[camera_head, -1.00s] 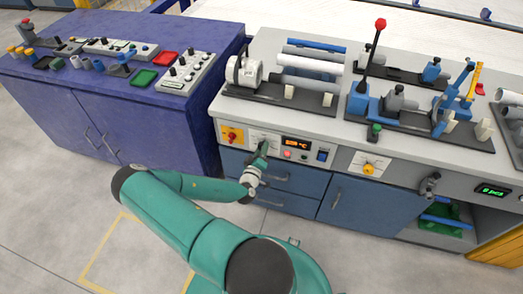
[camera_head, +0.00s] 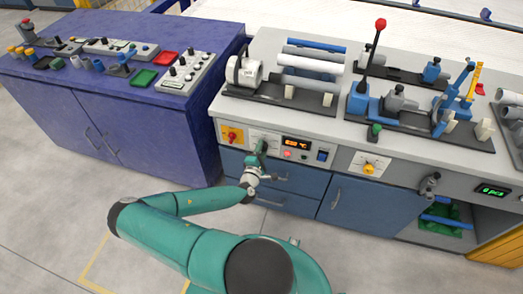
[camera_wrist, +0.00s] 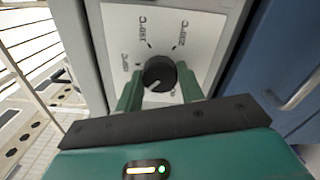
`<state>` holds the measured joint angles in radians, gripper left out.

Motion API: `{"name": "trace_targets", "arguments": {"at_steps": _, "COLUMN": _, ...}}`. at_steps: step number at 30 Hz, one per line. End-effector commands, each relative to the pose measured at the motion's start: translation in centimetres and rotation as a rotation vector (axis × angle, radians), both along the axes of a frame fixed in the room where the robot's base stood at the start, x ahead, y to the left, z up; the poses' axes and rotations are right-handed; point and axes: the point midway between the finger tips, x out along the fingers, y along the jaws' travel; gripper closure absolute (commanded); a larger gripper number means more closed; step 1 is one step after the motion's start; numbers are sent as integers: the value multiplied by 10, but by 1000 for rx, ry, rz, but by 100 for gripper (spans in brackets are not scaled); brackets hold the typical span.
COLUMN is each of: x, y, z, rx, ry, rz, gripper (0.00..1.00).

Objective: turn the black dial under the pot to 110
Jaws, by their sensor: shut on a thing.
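The black dial (camera_wrist: 159,74) sits on a white plate with temperature marks in the wrist view. A white line on its face points to the lower left; the mark there is partly hidden. Marks resembling 180°C and 250°C stand above it. My gripper (camera_wrist: 158,82) is shut on the dial, one green finger on each side. In the head view my gripper (camera_head: 262,147) is at the bench's front panel and hides the dial.
A red and yellow switch (camera_head: 232,135) is left of the gripper. Blue drawers (camera_head: 270,175) with handles lie just below. A yellow knob (camera_head: 369,168) sits farther right on the panel. The purple cabinet (camera_head: 120,120) stands to the left.

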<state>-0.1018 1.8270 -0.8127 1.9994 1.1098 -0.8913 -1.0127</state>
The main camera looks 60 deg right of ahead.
Motion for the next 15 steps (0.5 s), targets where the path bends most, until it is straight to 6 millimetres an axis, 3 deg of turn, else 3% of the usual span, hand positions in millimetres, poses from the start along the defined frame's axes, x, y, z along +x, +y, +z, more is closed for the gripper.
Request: {"name": "trace_targets", "arguments": {"at_steps": 15, "x": -1, "y": 1, "z": 0, "rx": -31, "ry": 202, "rz": -2, "gripper": 85}}
